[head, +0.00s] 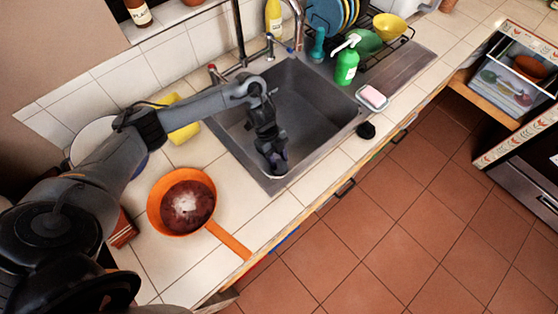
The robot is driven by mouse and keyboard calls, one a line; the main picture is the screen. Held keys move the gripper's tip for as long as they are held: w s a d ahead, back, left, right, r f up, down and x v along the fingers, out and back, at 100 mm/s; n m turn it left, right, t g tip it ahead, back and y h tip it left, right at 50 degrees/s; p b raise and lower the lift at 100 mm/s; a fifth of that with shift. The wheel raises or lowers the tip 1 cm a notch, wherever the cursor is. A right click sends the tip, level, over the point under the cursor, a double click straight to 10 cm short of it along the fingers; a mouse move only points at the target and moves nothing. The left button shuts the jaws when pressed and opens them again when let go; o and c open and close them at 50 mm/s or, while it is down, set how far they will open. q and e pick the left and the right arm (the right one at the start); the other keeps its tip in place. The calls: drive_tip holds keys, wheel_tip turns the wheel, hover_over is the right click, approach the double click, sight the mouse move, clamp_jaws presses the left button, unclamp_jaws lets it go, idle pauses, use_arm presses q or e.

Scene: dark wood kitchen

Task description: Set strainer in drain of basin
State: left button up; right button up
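The grey metal basin (325,112) is set into the tiled counter in the middle of the head view. My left arm reaches across the counter from the left. My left gripper (275,165) points down inside the basin, close to its front left corner. A pale edge shows at the fingertips, but I cannot tell whether it is a held strainer or part of the gripper. The finger opening is too dark and small to read. I make out no drain; the arm covers part of the basin floor. A small black round thing (366,130) lies on the counter at the basin's front right; I cannot tell whether it is the strainer.
An orange pan (160,218) with dark red contents stands left of the basin. The faucet (297,22) rises at the back.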

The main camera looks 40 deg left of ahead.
use_arm(q)
drive_tip(key=p+v, duration=0.3)
drive_tip(key=v, duration=0.7)
drive_tip(key=shift+r, duration=0.1)
